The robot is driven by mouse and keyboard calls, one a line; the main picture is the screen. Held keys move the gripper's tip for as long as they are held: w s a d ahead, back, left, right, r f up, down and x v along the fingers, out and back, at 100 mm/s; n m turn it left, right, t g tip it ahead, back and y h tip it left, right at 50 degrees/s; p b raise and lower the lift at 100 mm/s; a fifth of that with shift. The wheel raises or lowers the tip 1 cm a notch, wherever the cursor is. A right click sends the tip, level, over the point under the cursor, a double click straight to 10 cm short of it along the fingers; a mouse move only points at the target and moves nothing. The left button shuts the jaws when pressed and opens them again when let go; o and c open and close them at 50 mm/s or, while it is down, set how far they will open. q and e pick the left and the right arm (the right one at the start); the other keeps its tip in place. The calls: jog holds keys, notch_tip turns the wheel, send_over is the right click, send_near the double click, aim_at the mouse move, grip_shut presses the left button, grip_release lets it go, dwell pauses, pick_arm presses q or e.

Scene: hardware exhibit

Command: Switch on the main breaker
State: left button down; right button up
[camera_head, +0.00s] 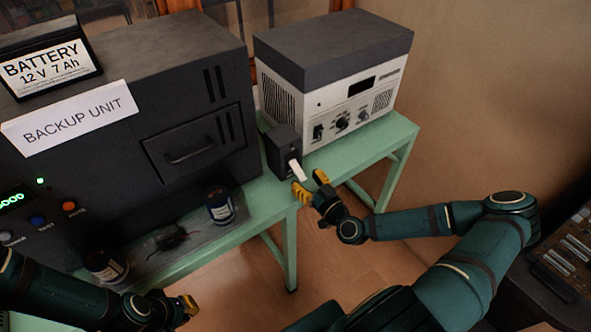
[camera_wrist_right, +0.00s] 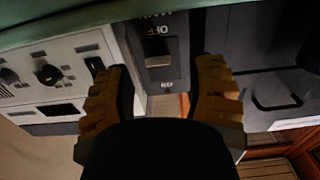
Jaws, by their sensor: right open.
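The main breaker is a small dark box (camera_head: 281,152) at the front of the green bench, between the backup unit and the grey-topped device. Its pale lever (camera_head: 297,170) sticks out from the front. My right gripper (camera_head: 311,184) is open just in front of the lever, with its yellow fingertips apart. The right wrist view shows the breaker upside down, with an "OFF" marking and the lever (camera_wrist_right: 158,60) between and beyond my open fingers (camera_wrist_right: 162,90). I cannot tell whether they touch it. My left gripper (camera_head: 188,306) is low at the bottom left, partly out of sight.
The dark backup unit (camera_head: 110,190) stands left, with a battery (camera_head: 50,70) on top. The grey-topped device (camera_head: 335,100) stands right of the breaker. Small jars (camera_head: 219,205) stand along the front of the green bench (camera_head: 380,145). Floor in front is clear.

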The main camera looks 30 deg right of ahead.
aim_at(301, 175)
jog(key=shift+w+a, duration=0.15)
jog(key=shift+w, duration=1.25)
jog(key=shift+w+a, duration=0.1)
jog(key=shift+w, duration=1.25)
grip_shut()
